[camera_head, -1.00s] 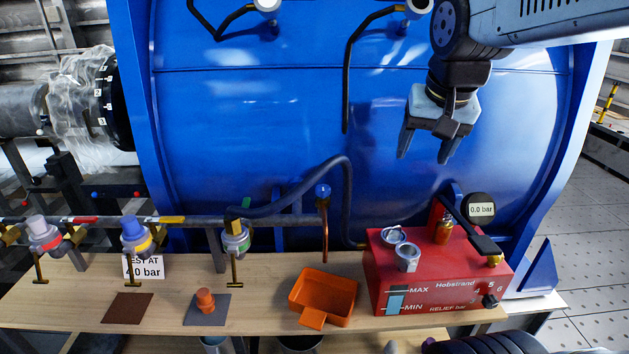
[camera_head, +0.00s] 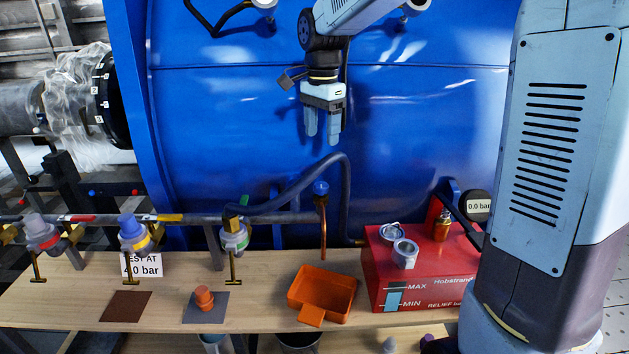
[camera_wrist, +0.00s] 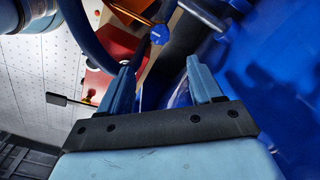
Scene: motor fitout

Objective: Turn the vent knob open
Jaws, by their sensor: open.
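A small blue knob (camera_head: 321,187) sits on the end of the grey pipe, above a thin copper tube (camera_head: 323,232) that points down; it looks like the vent knob, though no label shows. In the wrist view the blue knob (camera_wrist: 159,34) lies beyond the fingertips, roughly in line with the gap between them. My gripper (camera_head: 322,138) points down in front of the blue tank, above the knob and apart from it. In the wrist view my gripper (camera_wrist: 160,70) is open with nothing between its fingers.
An orange tray (camera_head: 322,294) stands on the wooden bench (camera_head: 258,308) below the copper tube. A red pump box (camera_head: 428,284) stands to the right. A dark hose (camera_head: 345,185) arches close behind the knob. Several valves with T-handles (camera_head: 235,268) line the pipe to the left.

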